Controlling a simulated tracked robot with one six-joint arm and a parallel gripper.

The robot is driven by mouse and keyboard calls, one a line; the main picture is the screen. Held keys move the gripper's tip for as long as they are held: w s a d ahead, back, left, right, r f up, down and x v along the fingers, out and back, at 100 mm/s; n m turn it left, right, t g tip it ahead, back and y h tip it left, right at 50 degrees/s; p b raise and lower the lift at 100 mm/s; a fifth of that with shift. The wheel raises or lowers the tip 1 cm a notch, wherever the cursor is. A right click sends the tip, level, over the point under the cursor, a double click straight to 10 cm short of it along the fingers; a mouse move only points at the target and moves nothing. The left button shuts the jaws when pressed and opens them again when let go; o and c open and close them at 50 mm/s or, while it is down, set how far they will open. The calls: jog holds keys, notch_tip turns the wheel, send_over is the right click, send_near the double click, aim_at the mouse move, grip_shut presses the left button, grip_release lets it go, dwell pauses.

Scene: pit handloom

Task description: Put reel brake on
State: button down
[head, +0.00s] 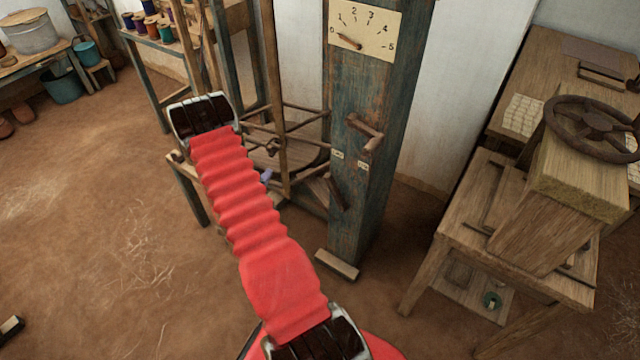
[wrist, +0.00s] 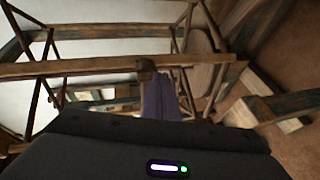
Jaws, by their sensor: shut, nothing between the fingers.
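The wooden reel (head: 290,125) is a frame of thin bars at the left of a blue-grey post (head: 362,90). A dark brown lever (head: 336,192), which looks like the brake lever, sits on the post and slants down to the right. Two small labels above it are too small to read. My gripper (head: 266,175) shows only as a small purple tip at the reel's lower bars, apart from the lever. In the wrist view my gripper (wrist: 160,98) is shut and empty, close to a brown knob (wrist: 146,67) on a wooden bar. Whether they touch is unclear.
A dial (head: 362,30) numbered 0 to 5 tops the post, its pointer near 0. A wooden crank handle (head: 365,135) juts out above the lever. A wooden stand with a dark handwheel (head: 592,125) is at right. Floor is open at left.

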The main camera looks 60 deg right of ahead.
aim_at(336, 193)
jog(key=s+f+g+h, duration=0.1)
jog(key=s+f, duration=0.2)
jog(key=s, duration=0.3)
jog(key=s+d+f+n+g+h, duration=0.1)
jog(key=s+f+g, duration=0.1)
jog(key=s, duration=0.4)
jog(key=shift+d+f+n+h, duration=0.15)
jog(key=shift+f+n+h, duration=0.2)
jog(key=shift+f, duration=0.45)
jog(key=d, duration=1)
jog(key=s, duration=0.1)
jog(key=s+a, duration=0.1)
jog(key=s, duration=0.1)
jog(key=shift+s+a+r, duration=0.15)
jog(key=shift+s+r, duration=0.1)
jog(key=shift+r, duration=0.05)
jog(key=shift+a+r, duration=0.1)
